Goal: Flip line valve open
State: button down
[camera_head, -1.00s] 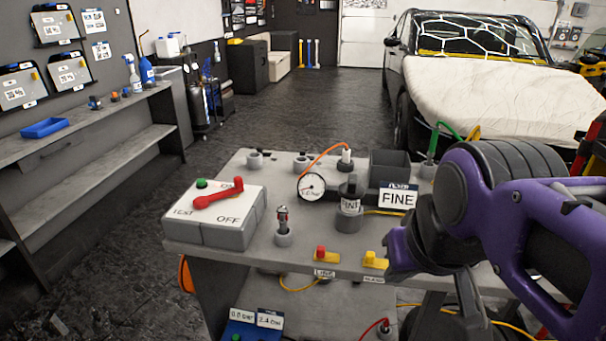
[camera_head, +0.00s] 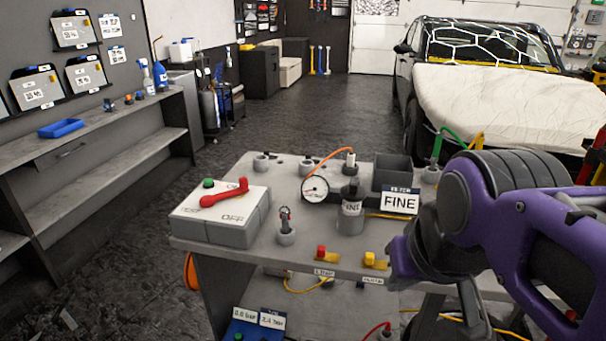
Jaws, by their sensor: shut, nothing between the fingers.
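The line valve (camera_head: 323,254), with a red knob on a yellow body, sits at the bench's front edge above a small label that seems to read LINE. A similar valve with a yellow knob (camera_head: 374,260) is just right of it, above another label too small to read. My gripper (camera_head: 398,262) is purple and dark grey, right of the yellow-knobbed valve and apart from the red-knobbed one. It is shut and empty. Its fingers are partly hidden by its own body. I cannot tell whether the line valve is open or closed.
The bench (camera_head: 275,262) also holds a switch box with a red lever (camera_head: 224,193), a round gauge (camera_head: 315,189), a grey cup (camera_head: 351,219), a FINE sign (camera_head: 400,201) and a dark bin (camera_head: 397,172). A covered car (camera_head: 503,100) stands behind.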

aim_at(321, 249)
jog(key=u, duration=0.2)
jog(key=k+j+z, duration=0.2)
jog(key=j, duration=0.15)
jog(key=i+j+z, duration=0.25)
jog(key=i+j, duration=0.15)
jog(key=i+j+z, duration=0.25)
jog(key=i+j, duration=0.1)
jog(key=j, duration=0.1)
